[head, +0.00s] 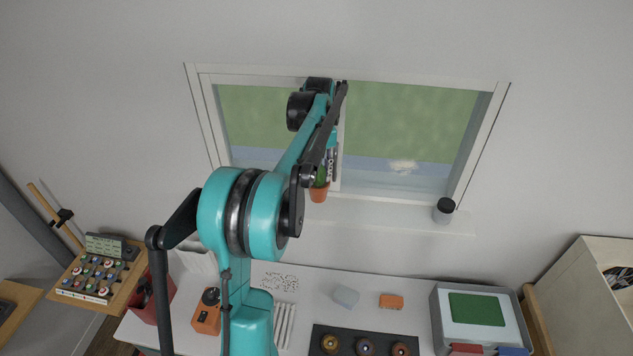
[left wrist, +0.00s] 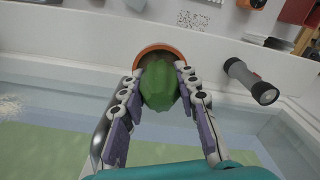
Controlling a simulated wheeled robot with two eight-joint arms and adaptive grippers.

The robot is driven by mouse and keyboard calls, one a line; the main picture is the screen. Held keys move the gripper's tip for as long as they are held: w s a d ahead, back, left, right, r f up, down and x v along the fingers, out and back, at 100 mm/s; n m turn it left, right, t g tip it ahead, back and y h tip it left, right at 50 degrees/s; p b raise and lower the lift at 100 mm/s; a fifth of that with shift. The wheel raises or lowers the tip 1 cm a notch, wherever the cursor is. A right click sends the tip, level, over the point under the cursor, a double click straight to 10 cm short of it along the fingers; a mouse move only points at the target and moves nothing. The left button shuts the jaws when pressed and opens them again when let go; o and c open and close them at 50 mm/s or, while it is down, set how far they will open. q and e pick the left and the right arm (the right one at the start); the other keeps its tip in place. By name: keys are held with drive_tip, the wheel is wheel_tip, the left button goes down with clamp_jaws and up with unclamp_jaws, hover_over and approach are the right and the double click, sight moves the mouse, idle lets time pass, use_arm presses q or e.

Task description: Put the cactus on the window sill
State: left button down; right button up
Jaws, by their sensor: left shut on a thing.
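The cactus is a green plant (head: 321,177) in a terracotta pot (head: 318,193). It is in front of the lower window frame, at the sill (head: 385,214); I cannot tell whether the pot touches the sill. In the left wrist view the green cactus (left wrist: 160,88) fills the space between the fingers, with the orange pot rim (left wrist: 160,48) beyond. My left gripper (left wrist: 159,73) is shut on the cactus, one finger on each side. In the head view my left arm hides part of the gripper and sill. My right gripper is not in view.
A jar with a black lid (head: 444,210) stands at the sill's right end. The sill between pot and jar is clear. A workbench (head: 300,300) below holds several items.

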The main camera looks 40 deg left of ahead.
sight(316, 184)
use_arm(q)
drive_tip(key=shift+w+a+f, duration=0.2)
drive_tip(key=shift+a+f, duration=0.2)
drive_tip(key=shift+a, duration=0.2)
wheel_tip(316, 184, down, 3)
drive_tip(key=shift+s+f+p, duration=0.1)
drive_tip(key=shift+p, duration=0.4)
drive_tip(key=shift+f, duration=0.45)
drive_tip(key=c, duration=1.4)
unclamp_jaws()
drive_tip(key=shift+f, duration=0.1)
